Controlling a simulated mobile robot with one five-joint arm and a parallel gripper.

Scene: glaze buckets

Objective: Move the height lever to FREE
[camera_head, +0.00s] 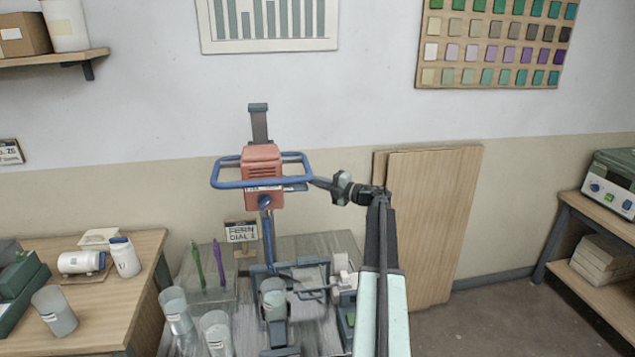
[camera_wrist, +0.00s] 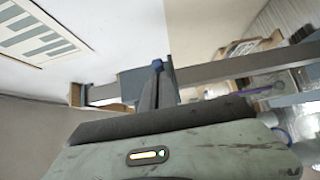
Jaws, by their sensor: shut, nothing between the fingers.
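A mixer with a red motor head (camera_head: 262,160) and a blue ring handle (camera_head: 232,186) is mounted on a grey column (camera_head: 259,122). A small label sits low on the head, its words too small to read. My gripper (camera_head: 315,183) reaches in from the right, shut and empty, its tip beside the ring's right side; I cannot tell whether it touches. In the wrist view my shut fingers (camera_wrist: 155,88) point at a grey-blue block (camera_wrist: 131,86) on the grey column (camera_wrist: 240,67). A small blue piece shows at the fingertips. I cannot clearly make out the height lever.
Below the mixer is a grey table (camera_head: 310,248) with clear cups (camera_head: 176,312), green and purple sticks and a sign (camera_head: 241,231). A wooden table (camera_head: 95,325) with jars stands left. Boards (camera_head: 435,225) lean on the wall behind my arm.

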